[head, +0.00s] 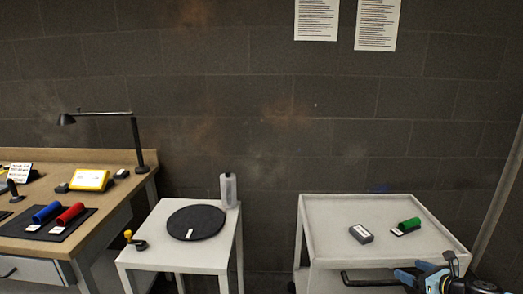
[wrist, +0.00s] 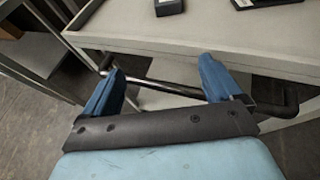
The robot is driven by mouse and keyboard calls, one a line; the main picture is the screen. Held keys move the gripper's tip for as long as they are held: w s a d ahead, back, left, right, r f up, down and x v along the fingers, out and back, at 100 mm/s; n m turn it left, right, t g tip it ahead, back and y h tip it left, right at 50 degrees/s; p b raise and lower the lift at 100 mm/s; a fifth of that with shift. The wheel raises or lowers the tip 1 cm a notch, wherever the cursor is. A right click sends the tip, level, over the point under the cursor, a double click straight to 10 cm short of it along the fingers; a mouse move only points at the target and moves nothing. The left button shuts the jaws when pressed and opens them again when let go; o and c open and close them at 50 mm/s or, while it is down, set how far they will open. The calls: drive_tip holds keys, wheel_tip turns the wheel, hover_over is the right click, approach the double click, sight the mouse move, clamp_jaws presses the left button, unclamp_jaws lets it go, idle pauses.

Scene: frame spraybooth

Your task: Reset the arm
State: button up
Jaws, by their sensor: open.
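My gripper (head: 424,276) shows at the lower right of the head view, in front of the cart's near edge. In the wrist view my gripper (wrist: 158,88) has its two blue fingers spread wide apart with nothing between them. Behind the fingers in that view are the cart's dark handle bar and the pale cart front. Part of my arm is cut off by the head view's lower right edge.
A grey cart (head: 325,232) holds a dark box (head: 361,234) and a green cylinder (head: 409,224). A white table (head: 150,251) carries a black disc (head: 196,222) and a bottle (head: 228,189). A workbench (head: 115,186) with a lamp (head: 135,140) stands left. Floor gaps separate them.

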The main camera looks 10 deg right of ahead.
drive_tip(key=w+a+f+n+g+y, duration=0.1)
drive_tip(key=w+a+n+g+y, duration=0.15)
drive_tip(key=a+n+g, duration=0.8)
drive_tip(key=w+a+r+n+h, duration=0.1)
drive_tip(key=a+r+n+h, duration=0.1)
drive_tip(key=a+r+n, duration=0.45)
drive_tip(key=a+r+n+g+h, duration=0.1)
drive_tip(key=a+r+n+h, duration=0.2)
drive_tip(key=r, duration=0.6)
drive_tip(key=w+a+r+n+h, duration=0.1)
drive_tip(key=a+r+n, duration=0.45)
drive_tip(key=r, duration=0.25)
drive_tip(key=s+a+r+n+t, duration=0.2)
drive_tip(key=s+a+r+n, duration=0.2)
drive_tip(key=r, duration=0.3)
drive_tip(key=s+a+r+n+t+y, duration=0.1)
drive_tip(key=s+a+r+n+t, duration=0.1)
drive_tip(key=s+a+r+n, duration=0.2)
drive_tip(key=s+a+r, duration=0.2)
drive_tip(key=a+r, duration=0.1)
drive_tip(key=r, duration=0.1)
drive_tip(key=shift+s+r, duration=0.2)
drive_tip(key=shift+r, duration=0.05)
drive_tip(key=shift+a+n+y, duration=0.1)
drive_tip(key=shift+n+y, duration=0.15)
